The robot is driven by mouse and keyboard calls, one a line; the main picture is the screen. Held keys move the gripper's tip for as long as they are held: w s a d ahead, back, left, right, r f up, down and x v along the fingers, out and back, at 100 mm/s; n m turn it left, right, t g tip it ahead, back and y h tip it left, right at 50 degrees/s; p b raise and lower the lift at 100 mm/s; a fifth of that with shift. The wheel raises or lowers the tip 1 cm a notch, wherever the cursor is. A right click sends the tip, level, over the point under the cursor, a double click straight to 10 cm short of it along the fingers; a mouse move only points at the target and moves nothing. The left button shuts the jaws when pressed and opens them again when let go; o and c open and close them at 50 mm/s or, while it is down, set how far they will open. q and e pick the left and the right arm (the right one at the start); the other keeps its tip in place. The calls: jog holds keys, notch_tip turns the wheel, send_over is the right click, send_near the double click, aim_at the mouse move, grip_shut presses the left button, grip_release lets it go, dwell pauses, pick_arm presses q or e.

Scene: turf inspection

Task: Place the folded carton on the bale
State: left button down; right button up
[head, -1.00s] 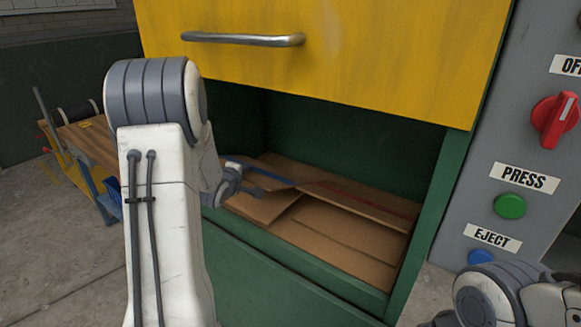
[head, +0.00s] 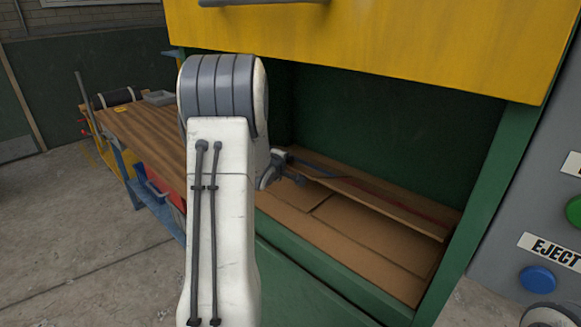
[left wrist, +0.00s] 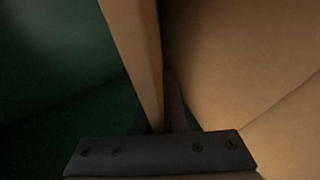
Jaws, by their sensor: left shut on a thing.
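The folded carton (head: 395,199) is a flat brown cardboard piece with a blue and a red stripe. It is inside the green press chamber, over the bale (head: 345,232), a brown layer of flat cardboard on the chamber floor. My left gripper (head: 291,169) is shut on the carton's near left end, its fingers partly hidden behind my forearm. I cannot tell whether the carton's underside touches the bale. In the left wrist view a tan board edge (left wrist: 140,50) runs down to the dark fingers.
The yellow door (head: 380,40) is raised above the opening. The green front sill (head: 320,275) and right post (head: 495,190) bound it. A grey panel with a blue EJECT button (head: 538,279) stands at right. A wooden workbench (head: 150,135) stands at left.

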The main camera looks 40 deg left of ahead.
pick_arm(q)
jog(key=c, duration=1)
grip_release()
jog(key=shift+s, duration=0.1)
jog(key=shift+s+r, duration=0.15)
jog(key=p+v, duration=0.1)
jog(key=v, duration=1)
jog(key=shift+s+d+r+p, duration=0.1)
jog(key=shift+s+p, duration=0.2)
jog(key=shift+p, duration=0.05)
